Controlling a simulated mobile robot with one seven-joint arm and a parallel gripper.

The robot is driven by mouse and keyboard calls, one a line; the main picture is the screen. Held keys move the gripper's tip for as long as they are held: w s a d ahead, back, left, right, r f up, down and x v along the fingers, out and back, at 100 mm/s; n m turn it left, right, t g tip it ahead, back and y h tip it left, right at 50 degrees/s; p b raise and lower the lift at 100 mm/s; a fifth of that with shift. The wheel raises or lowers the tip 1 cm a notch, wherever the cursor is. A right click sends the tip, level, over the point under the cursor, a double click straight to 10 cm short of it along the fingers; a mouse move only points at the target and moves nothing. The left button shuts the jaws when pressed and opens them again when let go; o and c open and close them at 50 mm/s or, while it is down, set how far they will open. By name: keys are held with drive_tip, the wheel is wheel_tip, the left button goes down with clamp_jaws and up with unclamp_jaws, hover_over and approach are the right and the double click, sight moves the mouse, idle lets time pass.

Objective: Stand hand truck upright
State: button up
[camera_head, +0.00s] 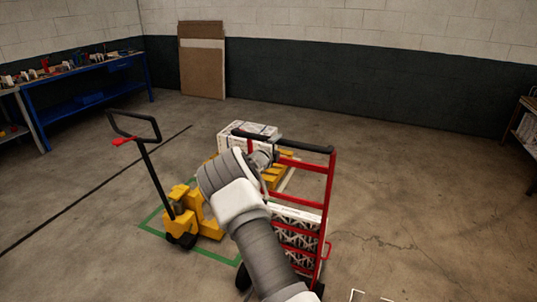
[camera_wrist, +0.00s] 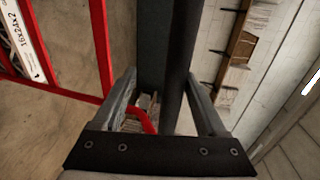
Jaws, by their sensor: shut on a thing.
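The red hand truck (camera_head: 328,190) stands right of centre in the head view, close to upright; I cannot tell whether it still tilts a little. Its black top handle bar (camera_head: 300,143) runs across the top. White boxed filters (camera_head: 297,232) rest against its frame low down. My gripper (camera_head: 266,156) is at the handle, with my arm covering the truck's left side. In the wrist view my gripper (camera_wrist: 163,85) is shut with the black bar (camera_wrist: 178,60) between its fingers, and a red rail (camera_wrist: 100,45) runs beside it. The truck's toe plate is hidden.
A yellow pallet jack (camera_head: 180,215) stands to the left inside a green floor outline. A blue workbench (camera_head: 95,85) is at the back left, shelving (camera_head: 527,125) at the right edge.

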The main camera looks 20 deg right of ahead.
drive_tip(key=b+v, duration=0.2)
drive_tip(key=v, duration=1.5)
drive_tip(key=shift+d, duration=0.1)
